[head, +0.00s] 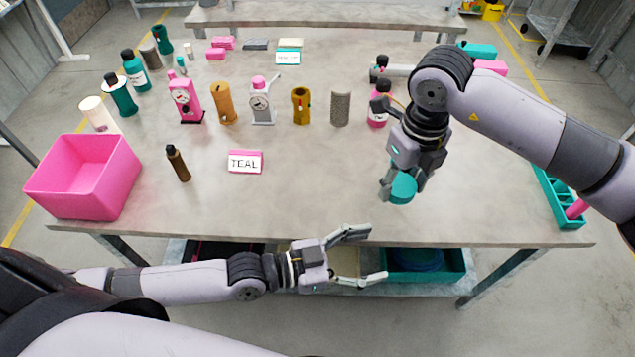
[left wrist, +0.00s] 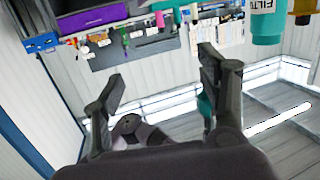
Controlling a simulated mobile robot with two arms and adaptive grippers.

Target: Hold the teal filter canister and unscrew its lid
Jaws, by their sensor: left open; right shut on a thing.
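My right gripper (head: 409,172) is shut on the teal filter canister (head: 403,190) and holds it above the right part of the table. Mostly one round teal end shows; the fingers hide much of the rest, and I cannot make out its lid. A teal cylinder lettered "FILT" (left wrist: 267,22) is cut off by the top edge of the left wrist view and appears to be this canister. My left gripper (head: 372,257) is open and empty at the table's front edge, below and left of the canister. Its spread fingers show in the left wrist view (left wrist: 158,92).
A pink bin (head: 85,180) stands at the table's left. Several bottles and gauges stand behind. A teal tray (head: 556,196) is at the right edge. The front middle tabletop is clear.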

